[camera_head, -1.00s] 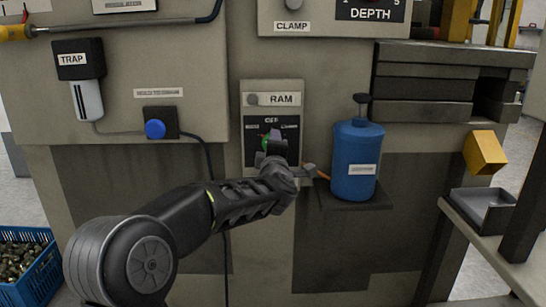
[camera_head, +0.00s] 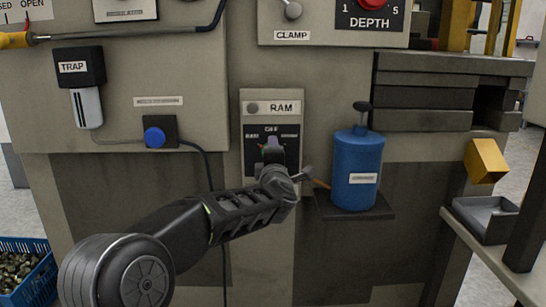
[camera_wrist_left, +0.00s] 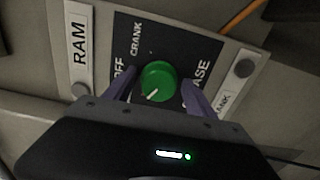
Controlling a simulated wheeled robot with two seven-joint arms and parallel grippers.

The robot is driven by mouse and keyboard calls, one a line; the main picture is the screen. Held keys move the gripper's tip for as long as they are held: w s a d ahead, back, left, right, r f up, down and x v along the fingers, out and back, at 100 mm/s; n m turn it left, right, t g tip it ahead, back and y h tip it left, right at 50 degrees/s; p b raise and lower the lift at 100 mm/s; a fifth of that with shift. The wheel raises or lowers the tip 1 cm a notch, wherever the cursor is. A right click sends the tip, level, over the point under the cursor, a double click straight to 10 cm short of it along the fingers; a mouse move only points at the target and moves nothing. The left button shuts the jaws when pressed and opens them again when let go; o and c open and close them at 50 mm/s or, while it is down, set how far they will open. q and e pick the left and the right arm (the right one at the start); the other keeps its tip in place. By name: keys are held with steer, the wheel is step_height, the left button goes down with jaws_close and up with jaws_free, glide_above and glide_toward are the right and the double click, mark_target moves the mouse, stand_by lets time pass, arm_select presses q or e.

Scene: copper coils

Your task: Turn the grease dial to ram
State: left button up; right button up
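The grease dial (camera_wrist_left: 158,82) is a round green knob with a white pointer line, on a dark plate (camera_wrist_left: 205,52) marked OFF, CRANK and GREASE in the left wrist view. Its pointer aims to the lower left there, past OFF; the mark on that side is hidden by my gripper. In the head view the plate (camera_head: 291,133) sits under the RAM label, and my gripper covers most of the dial. My left gripper (camera_head: 272,147) is at the dial. Its two purple fingers (camera_wrist_left: 159,90) are apart, one on each side of the knob, with small gaps visible. My right gripper is out of view.
A blue grease canister (camera_head: 356,165) stands on a small shelf right of the panel. A blue button (camera_head: 154,137) and a cable are to the left. A grey tray (camera_head: 484,218) is at the right, and a blue crate (camera_head: 24,270) is at lower left.

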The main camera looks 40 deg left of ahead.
arm_select(q)
steer(key=shift+o, duration=0.6)
steer(key=p+v, duration=0.1)
steer(key=v, duration=0.6)
steer(key=shift+s+d, duration=0.25)
steer(key=shift+s, duration=0.05)
